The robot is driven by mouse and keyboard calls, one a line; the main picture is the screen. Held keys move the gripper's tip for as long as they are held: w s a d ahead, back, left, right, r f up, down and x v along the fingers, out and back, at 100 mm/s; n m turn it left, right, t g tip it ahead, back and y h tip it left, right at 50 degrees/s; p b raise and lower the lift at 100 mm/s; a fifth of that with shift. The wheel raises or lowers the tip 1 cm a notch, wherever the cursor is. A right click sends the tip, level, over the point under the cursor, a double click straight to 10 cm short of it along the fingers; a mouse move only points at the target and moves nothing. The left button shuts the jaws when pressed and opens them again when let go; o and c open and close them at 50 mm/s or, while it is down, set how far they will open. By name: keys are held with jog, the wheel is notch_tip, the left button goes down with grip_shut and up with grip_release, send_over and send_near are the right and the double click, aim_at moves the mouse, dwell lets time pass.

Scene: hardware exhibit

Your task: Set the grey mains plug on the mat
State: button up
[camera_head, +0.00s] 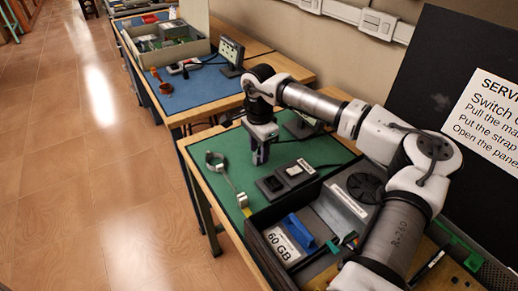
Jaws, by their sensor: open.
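The green mat (226,180) covers the near table. My gripper (260,158) hangs pointing down over the back part of this mat, its jaws small and partly hidden by its own body. It is open, and I see nothing held in it. A dark block (271,185) with a grey-white piece (295,170) on its right part lies on the mat, in front and to the right of my gripper. A dark cable runs to it from the right. The grey-white piece may be the grey mains plug; I cannot tell for sure.
An open computer case (262,230) with a "60 GB" drive stands in front. A small screen stands behind my gripper. A blue-matted table (205,88) is farther back. The mat's left middle is mostly clear.

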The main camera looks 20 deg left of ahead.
aim_at(259, 153)
notch_tip(259, 153, up, 12)
jog(key=b, duration=0.1)
jog(key=shift+f, duration=0.15)
jog(key=shift+c, duration=0.2)
dwell(1.3)
